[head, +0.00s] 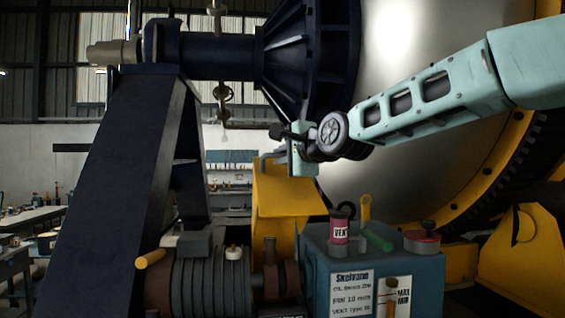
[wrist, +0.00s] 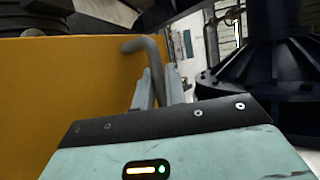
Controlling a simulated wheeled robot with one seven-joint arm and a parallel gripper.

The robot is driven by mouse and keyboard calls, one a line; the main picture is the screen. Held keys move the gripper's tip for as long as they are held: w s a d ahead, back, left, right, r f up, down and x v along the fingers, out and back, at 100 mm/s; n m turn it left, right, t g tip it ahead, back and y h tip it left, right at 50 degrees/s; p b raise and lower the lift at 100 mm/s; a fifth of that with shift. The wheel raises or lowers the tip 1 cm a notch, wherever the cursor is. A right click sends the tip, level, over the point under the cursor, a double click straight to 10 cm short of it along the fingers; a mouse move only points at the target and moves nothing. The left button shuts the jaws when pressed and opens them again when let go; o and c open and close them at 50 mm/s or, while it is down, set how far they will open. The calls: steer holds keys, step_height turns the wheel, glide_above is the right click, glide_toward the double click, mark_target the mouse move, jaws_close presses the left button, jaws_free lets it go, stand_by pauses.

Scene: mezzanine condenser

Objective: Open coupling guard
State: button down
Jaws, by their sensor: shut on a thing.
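The coupling guard (head: 285,205) is a yellow box-like cover in the middle of the head view, behind the teal box. In the wrist view a yellow panel (wrist: 70,85), which looks like the guard's side, fills the left. A grey bent bar handle (wrist: 146,46) stands out at its right edge. My gripper (wrist: 155,90) is shut on this handle, its grey fingers at the bar. In the head view my gripper (head: 285,158) is at the guard's top, seen side-on; the fingers' contact is too small to make out there.
A teal box (head: 325,248) stands in front, with a pink VENT can (head: 339,230), a green-handled tool (head: 377,239) and a red tin (head: 422,243) on top. A ribbed motor (head: 210,285) is at lower left. A dark stand (head: 130,170) rises left; a large steel drum (head: 420,170) is behind my arm.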

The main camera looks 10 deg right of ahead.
steer(key=shift+w+r, duration=0.35)
steer(key=shift+r, duration=0.1)
steer(key=c, duration=1.5)
jaws_free()
steer(key=shift+f, duration=0.1)
steer(key=shift+o, duration=0.2)
steer(key=shift+s+d, duration=0.1)
